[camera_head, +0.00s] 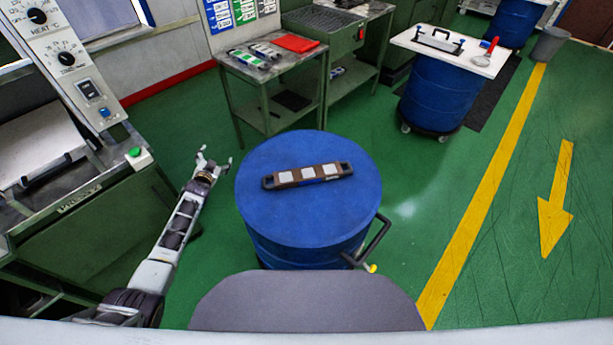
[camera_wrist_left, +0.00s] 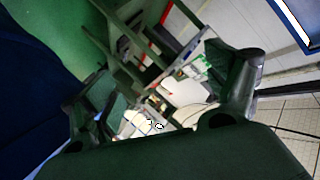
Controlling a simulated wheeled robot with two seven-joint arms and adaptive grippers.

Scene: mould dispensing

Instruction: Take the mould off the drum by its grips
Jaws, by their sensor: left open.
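The mould (camera_head: 307,175) is a brown bar with pale square patches and a dark grip at each end. It lies flat on top of the blue drum (camera_head: 300,222), slightly tilted in the picture, its right end a little farther off. My left gripper (camera_head: 212,160) is open and empty, to the left of the drum and apart from the mould. In the left wrist view its two dark fingers (camera_wrist_left: 165,100) stand apart with nothing between them. My right gripper is not in view.
A press (camera_head: 95,215) with a control panel stands at the left. A black handle (camera_head: 376,243) sticks out at the drum's right. Another drum (camera_head: 440,92) with a white top stands at the back right.

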